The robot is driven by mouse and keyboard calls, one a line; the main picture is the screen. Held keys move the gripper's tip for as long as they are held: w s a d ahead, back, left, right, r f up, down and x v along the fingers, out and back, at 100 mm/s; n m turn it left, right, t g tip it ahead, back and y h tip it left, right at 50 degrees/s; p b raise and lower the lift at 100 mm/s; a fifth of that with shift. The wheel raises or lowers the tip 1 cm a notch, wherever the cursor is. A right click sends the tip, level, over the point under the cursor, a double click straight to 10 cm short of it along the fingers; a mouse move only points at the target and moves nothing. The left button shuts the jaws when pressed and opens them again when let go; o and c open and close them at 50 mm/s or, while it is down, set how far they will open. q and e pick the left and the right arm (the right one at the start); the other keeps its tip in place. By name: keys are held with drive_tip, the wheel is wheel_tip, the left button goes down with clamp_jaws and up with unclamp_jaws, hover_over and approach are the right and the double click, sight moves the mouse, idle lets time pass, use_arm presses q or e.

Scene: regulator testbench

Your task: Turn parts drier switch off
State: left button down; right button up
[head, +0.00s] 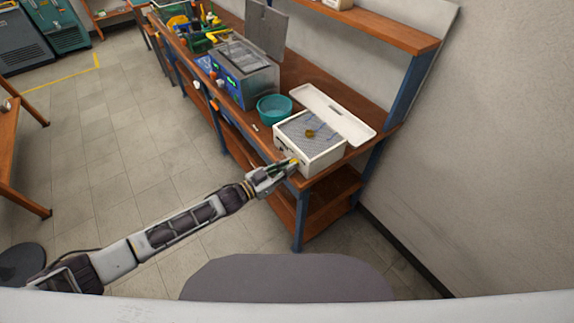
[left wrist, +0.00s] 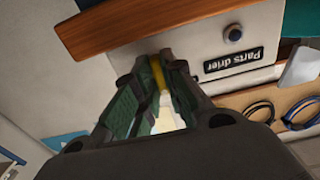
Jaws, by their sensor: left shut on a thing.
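The parts drier (head: 318,157) is a white box at the near end of the bench, with a mesh top holding blue strands and a small brass-coloured piece. In the left wrist view its front (left wrist: 205,30) appears upside down, with a "Parts drier" label (left wrist: 233,63) and a round black knob (left wrist: 233,34). My right gripper is not visible.
A white lid or tray (head: 334,114) lies behind the drier. A teal bowl (head: 274,108) and a metal bath unit (head: 248,75) stand farther along the bench. A shelf (head: 375,25) hangs above. The tiled floor (head: 110,130) left of the bench is clear.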

use_arm(q)
drive_tip(key=shift+n+p, duration=0.35)
drive_tip(key=shift+n, duration=3.65)
drive_tip(key=c, duration=1.5)
unclamp_jaws()
drive_tip(key=shift+s+a, duration=0.1)
drive_tip(key=v, duration=1.1)
drive_tip(key=shift+s+a, duration=0.2)
drive_tip(key=shift+a, duration=0.1)
